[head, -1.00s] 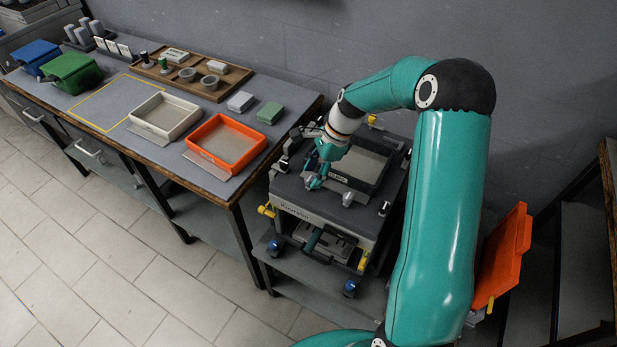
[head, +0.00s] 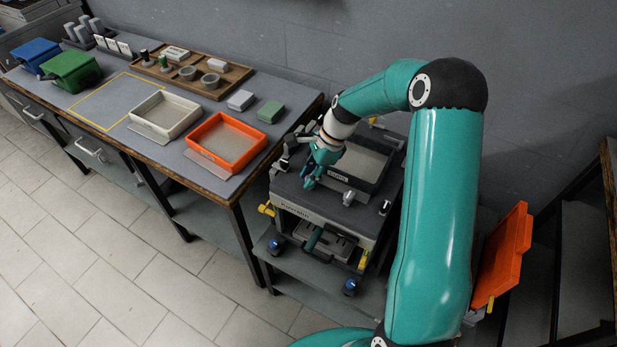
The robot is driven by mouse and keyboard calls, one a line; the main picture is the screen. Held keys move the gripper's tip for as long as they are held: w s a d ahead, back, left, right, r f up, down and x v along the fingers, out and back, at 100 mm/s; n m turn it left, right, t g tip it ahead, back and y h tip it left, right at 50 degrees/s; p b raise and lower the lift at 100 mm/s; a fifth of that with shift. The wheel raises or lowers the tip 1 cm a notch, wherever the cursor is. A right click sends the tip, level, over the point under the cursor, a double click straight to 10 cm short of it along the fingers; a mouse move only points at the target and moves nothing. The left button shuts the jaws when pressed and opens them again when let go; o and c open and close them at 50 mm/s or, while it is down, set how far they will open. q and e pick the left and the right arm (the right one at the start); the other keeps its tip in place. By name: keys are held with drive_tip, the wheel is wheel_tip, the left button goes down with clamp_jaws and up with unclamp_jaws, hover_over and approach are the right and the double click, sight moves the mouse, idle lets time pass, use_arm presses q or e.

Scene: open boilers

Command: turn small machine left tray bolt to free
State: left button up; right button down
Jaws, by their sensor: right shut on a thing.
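The small machine (head: 300,206) is a dark grey unit standing on a low shelf right of the workbench. A dark-rimmed tray (head: 364,167) with a grey floor sits in its top. My right gripper (head: 311,181), teal, reaches down over the left front of the tray. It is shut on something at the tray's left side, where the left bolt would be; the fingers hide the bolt. A light grey knob (head: 348,198) shows at the tray's front right. My left gripper is not in view.
An orange-red tray (head: 226,142) and a white tray (head: 165,115) lie on the workbench to the left. An orange panel (head: 502,255) leans at the right, behind my arm.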

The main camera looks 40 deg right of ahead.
drive_tip(key=shift+s+d+f+n+g, duration=0.15)
drive_tip(key=shift+s+d+n+g, duration=0.2)
drive_tip(key=shift+n, duration=0.25)
drive_tip(key=n, duration=0.2)
drive_tip(key=n+g, duration=0.1)
drive_tip(key=shift+w+a+n+g+y+p, duration=0.1)
drive_tip(key=shift+w+n+g+y+p, duration=0.05)
drive_tip(key=shift+n+g+y+p, duration=0.2)
drive_tip(key=n+g, duration=0.1)
drive_tip(key=n, duration=0.2)
drive_tip(key=shift+n, duration=0.35)
drive_tip(key=n+g, duration=0.1)
drive_tip(key=n, duration=0.1)
drive_tip(key=n+h, duration=0.1)
drive_tip(key=n, duration=0.1)
drive_tip(key=shift+w+n+g, duration=0.15)
drive_tip(key=shift+n+g, duration=0.15)
drive_tip(key=shift+g, duration=0.1)
drive_tip(key=n, duration=0.2)
drive_tip(key=n+g+h, duration=0.1)
drive_tip(key=n, duration=0.1)
drive_tip(key=shift+a+n+h, duration=0.15)
drive_tip(key=shift+n+h, duration=0.1)
drive_tip(key=shift+n, duration=0.15)
drive_tip(key=c, duration=0.9)
unclamp_jaws()
drive_tip(key=shift+c, duration=0.2)
